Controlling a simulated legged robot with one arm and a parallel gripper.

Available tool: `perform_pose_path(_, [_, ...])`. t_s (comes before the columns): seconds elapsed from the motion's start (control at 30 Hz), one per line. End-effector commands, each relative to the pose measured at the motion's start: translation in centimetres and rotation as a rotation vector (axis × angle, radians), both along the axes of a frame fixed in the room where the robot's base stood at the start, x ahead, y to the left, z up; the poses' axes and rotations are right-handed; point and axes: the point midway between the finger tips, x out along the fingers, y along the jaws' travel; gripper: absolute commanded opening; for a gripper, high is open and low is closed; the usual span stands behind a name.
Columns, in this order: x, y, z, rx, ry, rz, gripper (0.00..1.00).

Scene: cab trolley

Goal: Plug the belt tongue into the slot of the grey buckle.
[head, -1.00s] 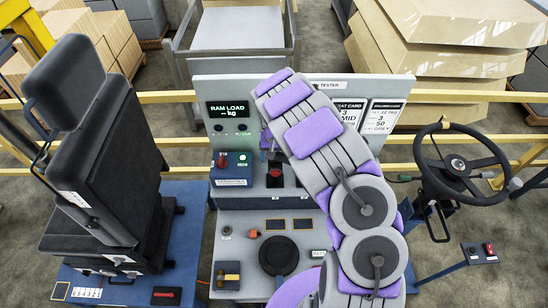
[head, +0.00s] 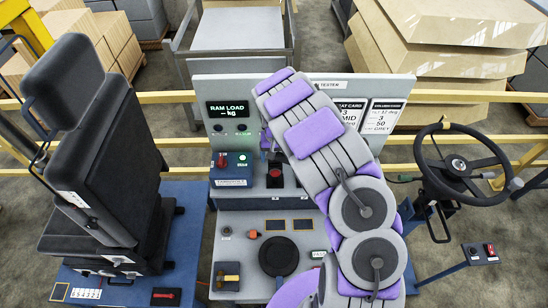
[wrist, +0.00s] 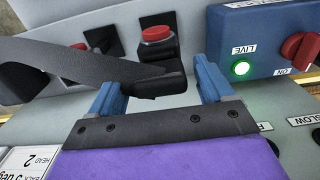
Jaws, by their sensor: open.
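In the wrist view my gripper (wrist: 162,92) is open, with its two blue fingers apart. A dark grey strap (wrist: 65,68) runs in from the left and ends in a dark block (wrist: 155,87) in front of the gap between the fingers. I cannot tell whether this block is the belt tongue or touches a finger. Just beyond it stands a dark block with a red button (wrist: 157,42), which looks like a buckle; its slot is not visible. The red button also shows in the head view (head: 275,172). In the head view my arm hides the gripper.
A blue box (wrist: 265,38) with a lit green lamp and a red knob is close to the right finger. A second dark fitting (wrist: 100,40) stands at the upper left. The head view shows a black seat (head: 95,150) at left and a steering wheel (head: 460,165) at right.

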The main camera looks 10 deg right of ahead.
Motion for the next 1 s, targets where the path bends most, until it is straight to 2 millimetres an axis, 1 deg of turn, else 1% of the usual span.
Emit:
perform_pose_path(0.43, [0.00,0.01,0.00,0.000,0.000,-0.001,0.81])
perform_pose_path(0.47, [0.00,0.01,0.00,0.000,0.000,0.000,0.79])
perform_pose_path(1.0, [0.00,0.01,-0.02,0.000,0.000,0.000,0.27])
